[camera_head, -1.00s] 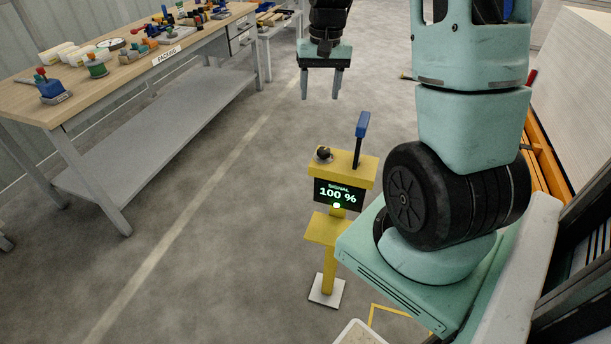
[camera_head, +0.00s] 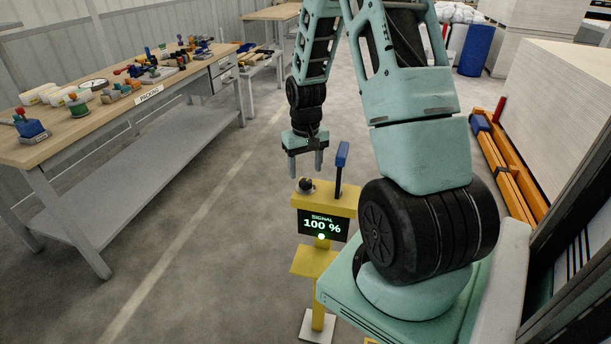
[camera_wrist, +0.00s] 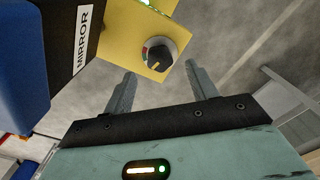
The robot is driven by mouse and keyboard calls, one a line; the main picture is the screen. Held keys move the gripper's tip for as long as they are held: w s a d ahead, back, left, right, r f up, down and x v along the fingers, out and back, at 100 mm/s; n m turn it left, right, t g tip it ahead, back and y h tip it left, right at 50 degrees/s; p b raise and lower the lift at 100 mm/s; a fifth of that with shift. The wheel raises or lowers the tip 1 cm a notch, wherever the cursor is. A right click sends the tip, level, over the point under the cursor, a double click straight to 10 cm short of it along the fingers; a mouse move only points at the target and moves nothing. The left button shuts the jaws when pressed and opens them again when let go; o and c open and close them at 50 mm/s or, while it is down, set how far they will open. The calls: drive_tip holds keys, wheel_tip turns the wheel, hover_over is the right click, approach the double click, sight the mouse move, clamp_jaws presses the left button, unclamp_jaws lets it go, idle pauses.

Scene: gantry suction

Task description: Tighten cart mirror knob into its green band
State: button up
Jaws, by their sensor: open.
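The yellow cart mirror post (camera_head: 332,203) stands on the floor. In the wrist view the knob (camera_wrist: 160,53) has an orange pointer mark and a pale ring with small red and green patches, partly hidden. A "MIRROR" label (camera_wrist: 83,41) is beside it. My gripper (camera_head: 305,171) points down just above the knob, open and empty. In the wrist view its fingers (camera_wrist: 161,72) are spread near the knob, apart from it.
A blue-topped upright handle (camera_head: 343,155) stands on the post just right of the knob, close to my gripper. A workbench (camera_head: 150,98) with several small items is at the left. An orange rack (camera_head: 505,165) is at the right. The floor between bench and post is clear.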

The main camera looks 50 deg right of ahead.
sight(306, 180)
drive_tip(key=shift+f, duration=1.8)
drive_tip(key=c, duration=1)
drive_tip(key=m, duration=0.5)
drive_tip(key=shift+p, duration=0.3)
drive_tip(key=o, duration=1)
wheel_tip(306, 180, up, 18)
drive_tip(key=shift+f+b, duration=0.25)
drive_tip(key=shift+b, duration=0.2)
